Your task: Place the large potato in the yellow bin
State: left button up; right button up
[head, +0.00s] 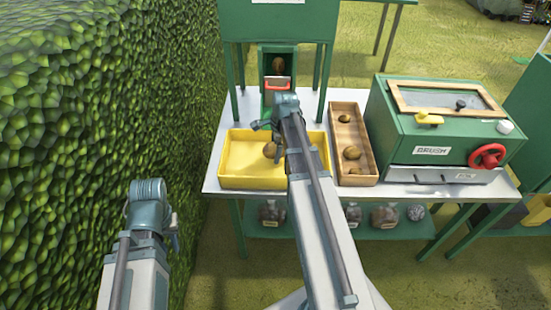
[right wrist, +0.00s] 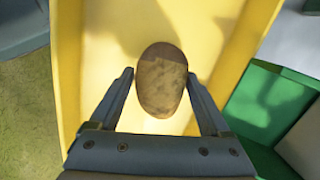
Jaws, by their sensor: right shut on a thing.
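The yellow bin (head: 237,182) is a shallow tray at the left of the metal table. My right gripper (head: 270,143) is over it, shut on a large brown potato (head: 270,151). In the right wrist view the potato (right wrist: 160,85) sits between the fingers of my right gripper (right wrist: 161,75), with the bin's yellow floor (right wrist: 115,30) behind it. Whether the potato touches the floor is unclear. My left gripper (head: 174,228) hangs left of the table, away from the bin; its fingers are too small to read.
A wooden tray (head: 334,140) with potatoes is right of the bin. A green brush machine (head: 425,125) with a red wheel (head: 487,156) stands further right. A green chute (head: 263,62) with a potato (head: 279,64) inside is behind the bin. A hedge (head: 90,110) fills the left.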

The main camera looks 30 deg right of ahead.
jog(key=shift+f+b, duration=1.4)
jog(key=shift+f, duration=0.3)
jog(key=shift+f, duration=0.2)
jog(key=o, duration=1.5)
jog(key=shift+r, duration=0.1)
jog(key=shift+c, duration=0.2)
jog(key=r+p, duration=0.4)
jog(key=s+r+p, duration=0.1)
jog(key=r+p, duration=0.3)
jog(key=s+r+p, duration=0.1)
jog(key=r+p, duration=0.3)
jog(key=shift+d+r, duration=0.1)
jog(key=shift+d, duration=0.15)
jog(key=shift+a, duration=0.1)
